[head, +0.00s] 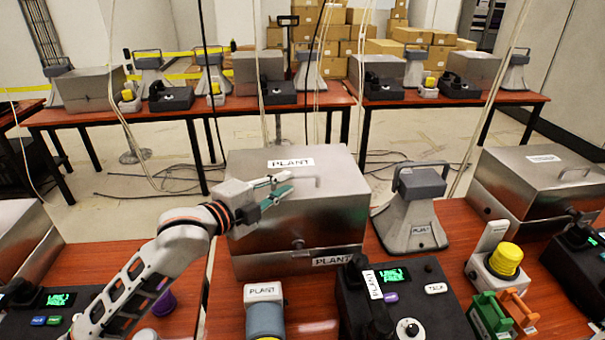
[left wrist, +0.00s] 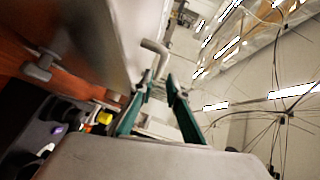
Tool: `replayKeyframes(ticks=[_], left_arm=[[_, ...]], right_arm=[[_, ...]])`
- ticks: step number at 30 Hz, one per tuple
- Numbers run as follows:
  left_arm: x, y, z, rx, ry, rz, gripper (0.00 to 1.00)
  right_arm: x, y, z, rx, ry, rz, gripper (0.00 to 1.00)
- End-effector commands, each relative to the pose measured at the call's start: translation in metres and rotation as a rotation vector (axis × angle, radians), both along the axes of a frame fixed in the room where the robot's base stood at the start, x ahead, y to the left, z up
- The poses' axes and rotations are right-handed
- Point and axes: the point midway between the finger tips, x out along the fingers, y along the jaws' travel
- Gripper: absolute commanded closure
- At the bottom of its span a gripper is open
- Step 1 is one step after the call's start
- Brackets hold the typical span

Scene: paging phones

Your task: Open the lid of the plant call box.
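The plant call box (head: 245,262) is a metal box in the middle of the near table, with PLANT labels on its lid and lower front. Its lid (head: 325,195) looks shut. A small bent handle (head: 312,180) stands on the lid, and this handle (left wrist: 155,47) also shows in the left wrist view, just beyond the fingertips. My left gripper (head: 291,181) reaches over the lid from the left, with green fingers parted and nothing clearly between them. It also shows in the left wrist view (left wrist: 160,78). Contact with the handle cannot be told. My right gripper is not in view.
A black PLANT phone (head: 430,305) and a PLANT-labelled grey-blue cylinder (head: 265,318) stand in front of the box. A grey horn-shaped unit (head: 412,225) and another metal box (head: 535,185) are to its right. A yellow-topped beacon (head: 504,262) is further front.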

Motion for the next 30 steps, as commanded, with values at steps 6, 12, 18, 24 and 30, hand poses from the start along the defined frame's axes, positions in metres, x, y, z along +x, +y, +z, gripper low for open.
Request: replayKeyframes(ticks=[6, 12, 18, 24, 30], left_arm=[[0.028, -0.021, -0.004, -0.003, 0.002, -0.001, 0.84], [0.047, -0.032, -0.008, 0.000, 0.001, 0.000, 0.84], [0.052, -0.036, -0.009, 0.001, 0.001, 0.000, 0.84], [0.052, -0.036, -0.009, 0.001, 0.000, 0.000, 0.87], [0.052, -0.036, -0.009, 0.001, 0.001, 0.000, 1.00]], right_arm=[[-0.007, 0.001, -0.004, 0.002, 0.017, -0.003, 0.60], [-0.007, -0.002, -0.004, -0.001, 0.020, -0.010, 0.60], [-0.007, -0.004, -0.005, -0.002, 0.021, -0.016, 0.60], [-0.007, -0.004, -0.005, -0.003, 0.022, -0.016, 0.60], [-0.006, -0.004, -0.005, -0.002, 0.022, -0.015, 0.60]])
